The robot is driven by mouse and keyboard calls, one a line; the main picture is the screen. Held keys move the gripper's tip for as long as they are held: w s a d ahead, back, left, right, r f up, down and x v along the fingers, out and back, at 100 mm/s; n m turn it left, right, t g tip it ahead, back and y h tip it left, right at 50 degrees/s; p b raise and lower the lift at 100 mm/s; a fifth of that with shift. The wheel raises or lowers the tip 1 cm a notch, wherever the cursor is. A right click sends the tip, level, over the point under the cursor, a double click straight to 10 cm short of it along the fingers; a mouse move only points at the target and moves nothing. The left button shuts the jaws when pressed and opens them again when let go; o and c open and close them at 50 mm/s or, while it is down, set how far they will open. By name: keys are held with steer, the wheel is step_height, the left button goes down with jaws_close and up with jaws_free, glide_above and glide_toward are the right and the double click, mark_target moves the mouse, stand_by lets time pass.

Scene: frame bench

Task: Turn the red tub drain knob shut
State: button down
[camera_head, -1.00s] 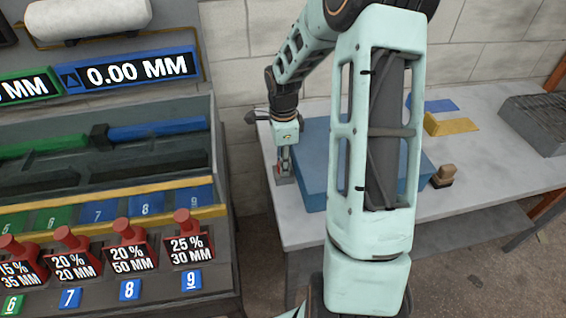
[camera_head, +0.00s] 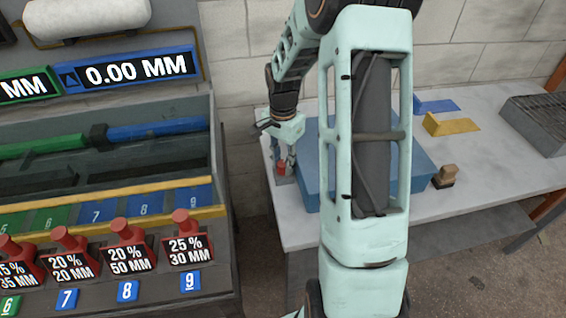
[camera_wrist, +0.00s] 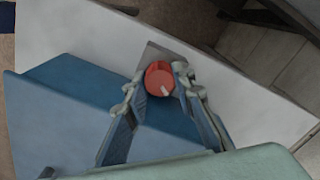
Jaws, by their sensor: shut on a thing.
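The red drain knob (camera_head: 281,168) stands at the left end of the pale bench, beside the blue tub (camera_head: 308,178). In the wrist view the knob (camera_wrist: 158,84) is a round red cap with a white pointer mark directed to the lower right. It sits on a small grey plate (camera_wrist: 152,52). My gripper (camera_head: 283,160) points down over it, with one finger on each side of the knob. In the wrist view my gripper (camera_wrist: 159,78) is shut on the knob. The right finger looks close against it; contact at the left finger is hard to see.
A yellow block (camera_head: 450,125), a blue flat piece (camera_head: 437,106) and a small brown stamp-like block (camera_head: 445,176) lie on the bench (camera_head: 480,190). A grey wire basket (camera_head: 540,122) stands at the far right. A dark console with red-handled stamps (camera_head: 185,235) stands at the left.

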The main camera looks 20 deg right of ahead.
steer(key=shift+n, duration=0.4)
steer(key=c, duration=1.6)
jaws_free()
steer(key=shift+d, duration=0.1)
steer(key=shift+s+m, duration=0.1)
steer(key=shift+m, duration=0.2)
